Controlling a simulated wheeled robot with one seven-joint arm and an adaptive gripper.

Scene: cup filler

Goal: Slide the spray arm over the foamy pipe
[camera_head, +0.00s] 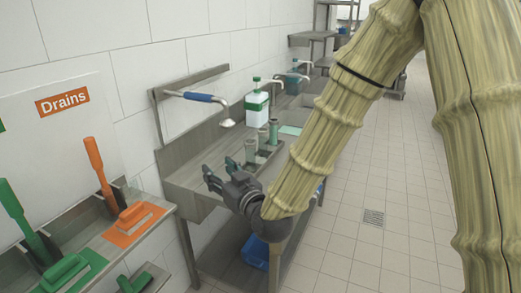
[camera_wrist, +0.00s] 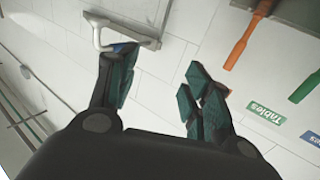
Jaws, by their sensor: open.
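The spray arm (camera_head: 200,97) is a metal spout with a blue sleeve and a down-turned head, on the wall rail above the near end of the sink. In the wrist view its pale spout (camera_wrist: 97,32) shows at upper left, its blue part mostly hidden behind the left finger. Several upright grey-green pipes (camera_head: 251,150) stand in the sink below and right of the spray head. I cannot tell which one is foamy. My gripper (camera_head: 222,172) is open and empty, below the spray arm and left of the pipes; its fingers also show in the wrist view (camera_wrist: 160,75).
A white bottle with a green top (camera_head: 256,108) stands behind the pipes, with more taps beyond. At left, a "Drains" board (camera_head: 62,102) hangs above orange and green brushes (camera_head: 134,217). A blue crate (camera_head: 256,250) sits under the sink. The tiled floor at right is mostly clear.

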